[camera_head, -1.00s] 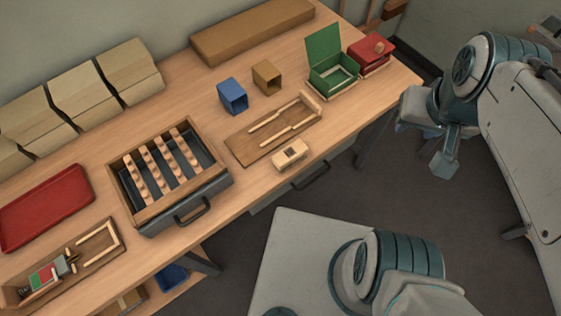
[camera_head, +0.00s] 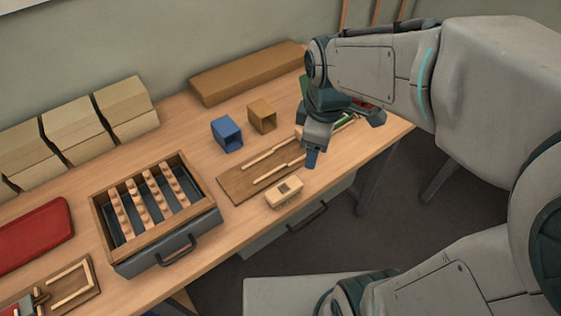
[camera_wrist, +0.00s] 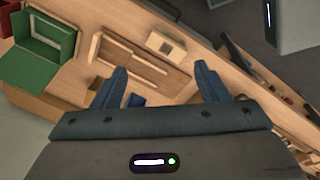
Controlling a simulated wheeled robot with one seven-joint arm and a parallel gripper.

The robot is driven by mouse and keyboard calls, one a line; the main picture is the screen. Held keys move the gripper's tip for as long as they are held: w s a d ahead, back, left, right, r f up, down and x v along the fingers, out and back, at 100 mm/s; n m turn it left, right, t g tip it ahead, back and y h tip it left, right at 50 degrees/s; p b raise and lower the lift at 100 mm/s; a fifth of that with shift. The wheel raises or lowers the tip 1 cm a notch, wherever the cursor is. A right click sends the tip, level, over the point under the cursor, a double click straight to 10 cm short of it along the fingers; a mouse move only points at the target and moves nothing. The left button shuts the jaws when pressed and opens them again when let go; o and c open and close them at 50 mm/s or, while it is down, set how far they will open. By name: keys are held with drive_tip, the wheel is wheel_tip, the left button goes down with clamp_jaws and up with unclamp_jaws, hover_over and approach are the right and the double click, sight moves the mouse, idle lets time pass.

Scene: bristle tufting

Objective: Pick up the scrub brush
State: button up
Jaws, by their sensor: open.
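No thing in view is plainly a scrub brush. A small cream wooden block (camera_head: 284,192) with a dark recess on top sits near the table's front edge. It also shows in the wrist view (camera_wrist: 165,44), beyond my fingertips. Several pale bumpy strips (camera_head: 150,200) lie in an open-topped drawer box (camera_head: 190,236); I cannot tell whether these are brushes. My gripper (camera_head: 314,156) is over the right part of the table, right of and behind the cream block. In the wrist view my gripper (camera_wrist: 162,78) is open, with nothing held between its fingers.
A wooden tray (camera_head: 234,184) with pale sticks lies behind the cream block. A long brown block (camera_head: 245,74) lies at the back. My arm mostly hides a green box (camera_wrist: 38,48). A red tray (camera_head: 35,235) is left.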

sight(284, 188)
drive_tip(key=w+a+f+n+b, duration=0.1)
drive_tip(key=a+f+n, duration=0.1)
drive_tip(key=f, duration=0.4)
drive_tip(key=w+a+f+n+g+b, duration=0.1)
drive_tip(key=w+a+f+n+b, duration=0.1)
drive_tip(key=f+n, duration=0.3)
drive_tip(key=w+a+f+n+b, duration=0.2)
drive_tip(key=f+n, duration=0.2)
drive_tip(key=f, duration=0.4)
drive_tip(key=shift+a+f+g, duration=0.15)
drive_tip(key=shift+a+g, duration=0.15)
drive_tip(key=shift+s+d+f, duration=0.1)
drive_tip(key=shift+f, duration=1.25)
drive_tip(key=shift+s+d+f, duration=0.1)
drive_tip(key=shift+f, duration=1.2)
drive_tip(key=shift+w, duration=0.1)
drive_tip(key=c, duration=1.1)
